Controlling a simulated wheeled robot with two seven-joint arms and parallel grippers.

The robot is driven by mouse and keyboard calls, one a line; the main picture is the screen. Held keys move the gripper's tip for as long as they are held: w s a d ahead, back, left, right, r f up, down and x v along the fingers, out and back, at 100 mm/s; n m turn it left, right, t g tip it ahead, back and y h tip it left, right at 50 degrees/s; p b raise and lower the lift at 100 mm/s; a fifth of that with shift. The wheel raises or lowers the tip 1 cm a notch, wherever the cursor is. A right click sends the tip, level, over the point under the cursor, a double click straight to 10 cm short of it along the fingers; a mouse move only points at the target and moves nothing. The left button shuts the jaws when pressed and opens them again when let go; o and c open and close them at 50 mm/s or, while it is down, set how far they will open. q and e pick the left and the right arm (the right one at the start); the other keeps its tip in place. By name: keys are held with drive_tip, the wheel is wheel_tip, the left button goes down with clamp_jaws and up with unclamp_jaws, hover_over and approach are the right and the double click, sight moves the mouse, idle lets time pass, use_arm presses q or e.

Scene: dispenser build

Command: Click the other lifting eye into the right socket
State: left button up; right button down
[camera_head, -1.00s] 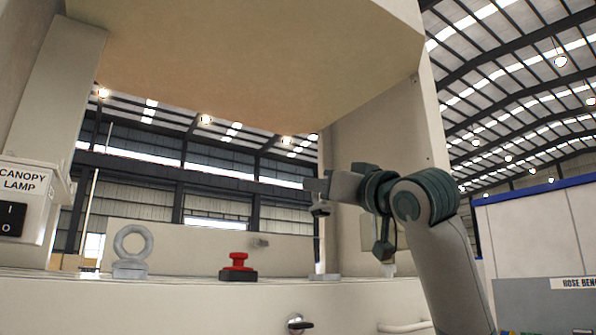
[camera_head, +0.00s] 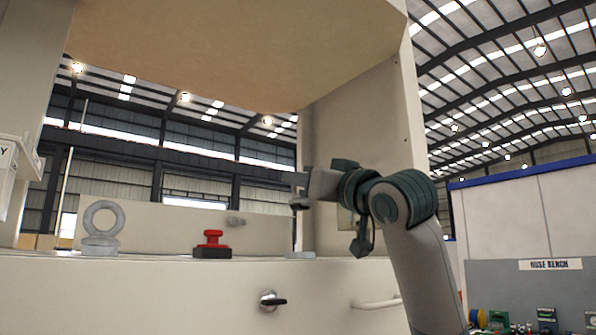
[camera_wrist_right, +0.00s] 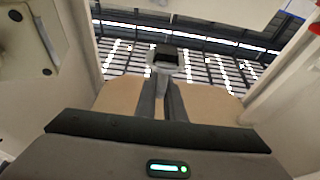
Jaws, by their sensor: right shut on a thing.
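One grey lifting eye (camera_head: 102,228) stands upright on its base at the left of the ledge in the head view. My right gripper (camera_head: 303,188) is at the right end of the ledge, above a low pale socket (camera_head: 300,254). In the right wrist view my right gripper's fingers (camera_wrist_right: 164,92) are close together and shut on a small grey piece with a dark part (camera_wrist_right: 167,58). It appears to be the other lifting eye, though its ring is not clear. In the head view it is apart from the socket. My left gripper is not in view.
A red knob (camera_head: 211,241) on a dark base sits between the lifting eye and the socket. A black-handled latch (camera_head: 271,300) and a pale bar handle (camera_head: 376,303) are on the front panel. A canopy (camera_head: 235,50) hangs overhead, with a side wall (camera_head: 365,120) behind my arm.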

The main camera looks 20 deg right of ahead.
sight(304, 207)
drive_tip(key=shift+f, duration=2.5)
drive_tip(key=shift+f+b, duration=1.05)
drive_tip(key=shift+f, duration=0.35)
drive_tip(key=shift+f+b, duration=0.35)
drive_tip(key=shift+b, duration=0.25)
idle(0.6)
drive_tip(key=c, duration=1.3)
unclamp_jaws()
drive_tip(key=shift+s, duration=0.15)
drive_tip(key=shift+b+v, duration=1.65)
drive_tip(key=shift+v, duration=1.2)
